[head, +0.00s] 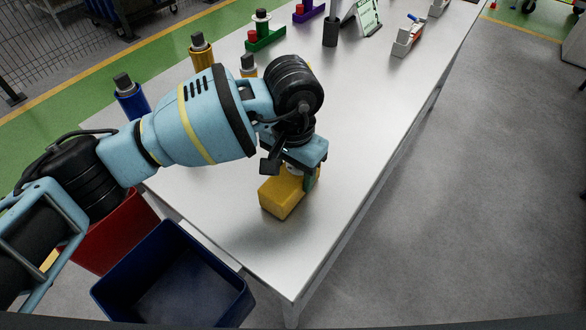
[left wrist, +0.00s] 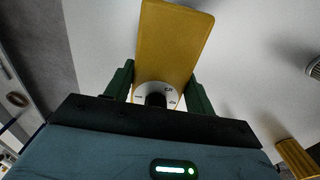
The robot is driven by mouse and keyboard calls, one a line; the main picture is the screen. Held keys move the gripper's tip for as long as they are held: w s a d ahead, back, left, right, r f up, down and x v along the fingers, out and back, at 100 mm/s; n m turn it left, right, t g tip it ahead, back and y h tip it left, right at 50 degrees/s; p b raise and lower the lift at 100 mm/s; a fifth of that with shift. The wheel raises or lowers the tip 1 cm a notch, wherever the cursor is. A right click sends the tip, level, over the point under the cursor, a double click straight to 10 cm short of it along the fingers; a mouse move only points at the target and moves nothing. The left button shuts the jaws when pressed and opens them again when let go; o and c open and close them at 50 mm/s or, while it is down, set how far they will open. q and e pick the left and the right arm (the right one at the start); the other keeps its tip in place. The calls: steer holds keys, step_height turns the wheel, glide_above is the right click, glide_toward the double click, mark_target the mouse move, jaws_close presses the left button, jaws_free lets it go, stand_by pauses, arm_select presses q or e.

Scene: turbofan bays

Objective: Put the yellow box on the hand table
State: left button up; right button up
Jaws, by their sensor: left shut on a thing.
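The yellow box (head: 282,197) is at the near end of the long grey-white table (head: 225,215) in the head view. My left gripper (head: 302,178) is over the box and shut on it. In the left wrist view the yellow box (left wrist: 172,45) stands between the two dark green fingers of my left gripper (left wrist: 158,85). A white round part with dark marks (left wrist: 157,92) shows at the box's near end. Whether the box touches the table top cannot be told. My right gripper is not in view.
A blue bin (head: 175,275) and a red bin (head: 117,232) stand on the floor by the table's near left end. Blue (head: 130,97) and yellow (head: 201,52) cylinders stand along the left edge. A white holder (head: 407,38) is farther back. The near right table top is clear.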

mark_target(293, 172)
arm_select(q)
steer(key=shift+f, duration=0.15)
steer(key=shift+f, duration=0.15)
steer(key=o, duration=1.2)
step_height(293, 172, up, 12)
steer(key=shift+r+b, duration=0.25)
steer(key=shift+b, duration=0.05)
